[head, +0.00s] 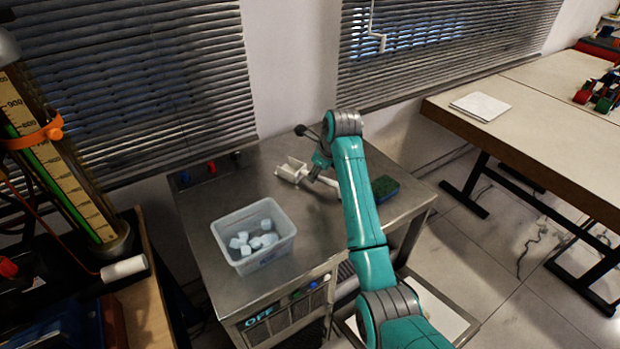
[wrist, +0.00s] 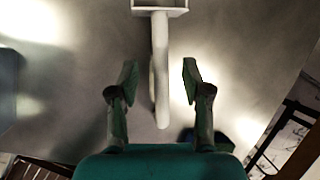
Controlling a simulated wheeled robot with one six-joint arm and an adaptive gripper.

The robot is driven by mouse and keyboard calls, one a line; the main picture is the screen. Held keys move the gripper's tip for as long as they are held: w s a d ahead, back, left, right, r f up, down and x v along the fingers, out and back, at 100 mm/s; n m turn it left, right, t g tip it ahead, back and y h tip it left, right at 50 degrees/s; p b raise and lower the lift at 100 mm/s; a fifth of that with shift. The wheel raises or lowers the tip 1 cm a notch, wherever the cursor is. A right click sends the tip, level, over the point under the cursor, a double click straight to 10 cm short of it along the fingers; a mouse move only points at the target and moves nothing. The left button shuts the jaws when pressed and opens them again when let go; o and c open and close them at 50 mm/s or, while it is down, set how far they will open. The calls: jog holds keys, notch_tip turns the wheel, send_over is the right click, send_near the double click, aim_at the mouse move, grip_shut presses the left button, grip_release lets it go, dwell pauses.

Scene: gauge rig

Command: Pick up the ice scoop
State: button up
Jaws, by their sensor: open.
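The white ice scoop (head: 289,171) lies on the metal table top toward its back, its handle running to the right and partly behind my arm in the head view. In the wrist view the scoop's handle (wrist: 160,70) runs down between my two open fingers, with the scoop's head at the top edge of the picture and partly cut off. My gripper (wrist: 159,80) is open, one finger on each side of the handle, with a gap on both sides.
A clear bin (head: 253,237) with several ice cubes stands on the metal table (head: 205,205), left of the scoop. A green sponge (head: 385,187) lies right of my arm. The wall with blinds borders the table's back. A measuring column (head: 65,160) stands at the left.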

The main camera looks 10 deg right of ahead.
jog(key=x, duration=0.4)
jog(key=shift+w+f, duration=0.15)
jog(key=shift+f, duration=0.25)
jog(key=shift+f, duration=0.25)
dwell(0.4)
grip_shut()
